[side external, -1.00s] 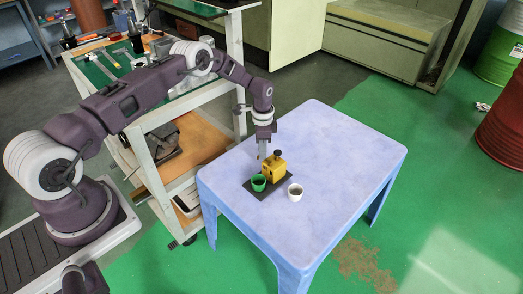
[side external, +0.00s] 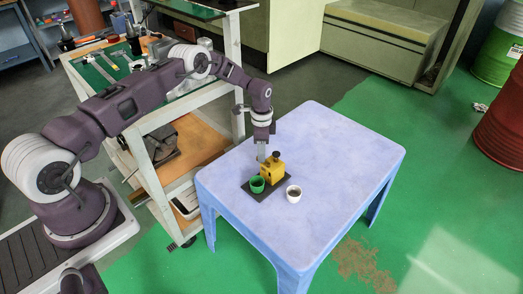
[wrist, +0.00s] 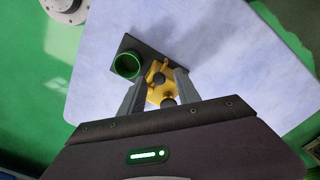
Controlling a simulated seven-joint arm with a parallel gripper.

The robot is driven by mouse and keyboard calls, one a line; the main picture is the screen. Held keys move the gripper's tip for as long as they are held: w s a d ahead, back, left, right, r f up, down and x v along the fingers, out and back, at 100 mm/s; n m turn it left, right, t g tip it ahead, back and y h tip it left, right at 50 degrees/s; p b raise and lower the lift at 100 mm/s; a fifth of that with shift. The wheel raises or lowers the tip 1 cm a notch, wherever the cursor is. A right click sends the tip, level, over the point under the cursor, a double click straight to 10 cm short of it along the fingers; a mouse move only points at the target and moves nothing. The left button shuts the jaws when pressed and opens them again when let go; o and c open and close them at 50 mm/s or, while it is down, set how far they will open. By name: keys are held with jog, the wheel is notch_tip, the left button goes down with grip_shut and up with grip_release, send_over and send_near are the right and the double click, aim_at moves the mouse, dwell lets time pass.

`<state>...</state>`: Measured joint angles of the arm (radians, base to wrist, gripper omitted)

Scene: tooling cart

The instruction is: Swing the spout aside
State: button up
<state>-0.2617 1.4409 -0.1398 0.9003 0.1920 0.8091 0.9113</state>
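The yellow dispenser body (side external: 272,174) with a dark knob on top stands on a dark base plate (side external: 257,193) on the blue table. In the wrist view the yellow body (wrist: 160,93) shows between my fingers, with dark round knobs and a small yellow arm, likely the spout (wrist: 155,72), pointing up toward the plate. A green cup (side external: 257,185) is on the plate beside the body; it also shows in the wrist view (wrist: 127,65). My gripper (side external: 262,156) is low, just behind the body. Its fingers are apart in the wrist view (wrist: 158,88); contact is unclear.
A white cup with dark contents (side external: 294,194) stands on the table right of the plate. The rest of the blue tabletop (side external: 340,150) is clear. A tooling cart (side external: 150,150) stands left of the table, under my arm.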

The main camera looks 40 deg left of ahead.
notch_tip(320, 180, up, 8)
jog(key=shift+f, duration=0.2)
jog(key=s+d+r+n+t, duration=0.15)
jog(key=s+r, duration=0.25)
jog(key=r, duration=0.6)
jog(key=s+d+r+n, duration=0.1)
jog(key=s+d+r, duration=0.25)
jog(key=r, duration=0.65)
jog(key=s+d+r+n+t, duration=0.15)
jog(key=s+r, duration=0.35)
jog(key=r, duration=0.5)
jog(key=s+d+r+n+t, duration=0.1)
jog(key=s+d+n, duration=0.1)
jog(key=s, duration=1)
jog(key=s+d+r+n+t, duration=0.1)
jog(key=s+d+r+n, duration=0.1)
jog(key=s, duration=1.1)
jog(key=shift+s+d+n+t, duration=0.2)
jog(key=shift+d+n+t, duration=0.1)
jog(key=shift+n, duration=0.3)
